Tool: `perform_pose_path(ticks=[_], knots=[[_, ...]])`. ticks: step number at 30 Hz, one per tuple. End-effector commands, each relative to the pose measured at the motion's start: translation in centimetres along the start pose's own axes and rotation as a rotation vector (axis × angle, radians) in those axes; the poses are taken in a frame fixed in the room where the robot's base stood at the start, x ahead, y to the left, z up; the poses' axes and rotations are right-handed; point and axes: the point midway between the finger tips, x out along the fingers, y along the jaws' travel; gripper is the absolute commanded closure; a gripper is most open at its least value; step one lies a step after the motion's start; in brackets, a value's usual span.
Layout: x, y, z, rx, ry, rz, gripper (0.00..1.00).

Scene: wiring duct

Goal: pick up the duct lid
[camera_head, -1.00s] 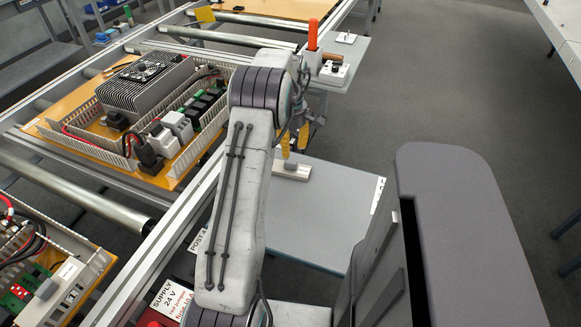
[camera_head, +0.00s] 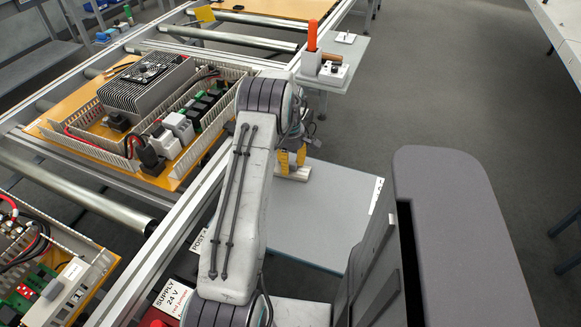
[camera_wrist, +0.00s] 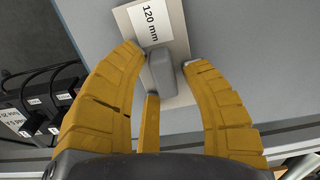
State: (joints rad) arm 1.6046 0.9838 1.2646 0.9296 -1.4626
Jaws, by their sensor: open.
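The duct lid (camera_wrist: 163,72) is a pale strip with a "120 mm" label and a grey grip block on top. In the wrist view it lies on a grey surface, with the block between my fingers. In the head view the lid (camera_head: 300,173) lies on the grey shelf, partly hidden by my fingers. My gripper (camera_wrist: 165,62) is open, its yellow fingers on either side of the block, a third finger close below it. Whether any finger touches the block cannot be told. My gripper also shows in the head view (camera_head: 292,160), just over the lid.
The grey shelf (camera_head: 325,215) is otherwise largely clear. A roller conveyor with a wired panel (camera_head: 150,130) stands at left. A small side plate (camera_head: 325,75) with an orange-handled item is beyond my arm. Dark boxes with cables (camera_wrist: 40,100) show at the left of the wrist view.

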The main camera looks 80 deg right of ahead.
Motion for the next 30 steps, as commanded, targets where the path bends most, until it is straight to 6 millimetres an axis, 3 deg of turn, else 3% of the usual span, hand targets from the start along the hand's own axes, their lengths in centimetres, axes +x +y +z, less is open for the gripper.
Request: perform_pose_path(ticks=[4, 18, 30], knots=[[0.01, -0.01, 0.00, 0.000, 0.000, 0.000, 0.58], [-0.02, 0.00, 0.01, 0.000, 0.000, 0.000, 0.99], [-0.14, 0.00, 0.01, 0.001, 0.000, 0.000, 1.00]])
